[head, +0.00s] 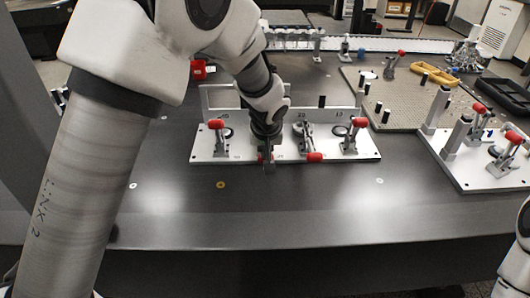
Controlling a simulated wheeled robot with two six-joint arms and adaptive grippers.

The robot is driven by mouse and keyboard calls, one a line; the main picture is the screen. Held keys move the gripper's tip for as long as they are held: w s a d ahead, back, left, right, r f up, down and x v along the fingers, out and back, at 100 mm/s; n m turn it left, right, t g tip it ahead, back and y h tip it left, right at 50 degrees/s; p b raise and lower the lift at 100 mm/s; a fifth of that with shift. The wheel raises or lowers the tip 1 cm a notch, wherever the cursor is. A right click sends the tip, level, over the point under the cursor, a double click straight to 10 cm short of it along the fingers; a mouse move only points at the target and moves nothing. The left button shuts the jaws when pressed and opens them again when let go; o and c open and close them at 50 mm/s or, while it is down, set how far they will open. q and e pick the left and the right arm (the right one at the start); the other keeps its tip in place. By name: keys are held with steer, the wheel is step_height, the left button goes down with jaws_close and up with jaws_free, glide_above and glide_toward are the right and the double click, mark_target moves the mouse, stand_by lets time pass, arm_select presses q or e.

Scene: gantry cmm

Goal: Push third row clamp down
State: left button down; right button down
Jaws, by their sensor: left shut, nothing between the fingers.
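A white fixture plate (208,156) on the dark table carries a row of toggle clamps with red handles. The leftmost clamp (216,125) and the rightmost clamp (358,123) have their handles raised. The third clamp from the left (312,156) has its handle low, at the plate's front edge. My left gripper (269,168) is shut and empty, pointing down at the plate's front edge, left of the third clamp. It partly hides the second clamp (261,157), whose red handle also sits low. Contact between gripper and handle cannot be told. My right gripper is out of view.
A second white fixture (463,178) with red-handled clamps stands at the right. Behind it are a perforated plate (409,107), a yellow tray (434,74) and a black tray (504,93). The table in front of the fixture plate is clear.

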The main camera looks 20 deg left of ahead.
arm_select(q)
steer(key=shift+s+d+f, duration=0.1)
steer(key=shift+s+f, duration=0.15)
steer(key=shift+f, duration=0.1)
steer(key=shift+s+f+b, duration=0.1)
steer(key=shift+b, duration=0.2)
steer(key=r+p, duration=0.2)
steer(key=r, duration=0.1)
steer(key=w+r+p, duration=0.1)
steer(key=r+p, duration=0.1)
steer(key=p, duration=0.1)
steer(key=shift+r, duration=0.4)
steer(key=s+d+r, duration=0.2)
steer(key=s+d, duration=0.1)
steer(key=s, duration=0.5)
steer(key=shift+s+d+r+p, duration=0.15)
steer(key=shift+d+r+p, duration=0.15)
steer(key=shift+r+p, duration=0.15)
steer(key=shift+f, duration=0.1)
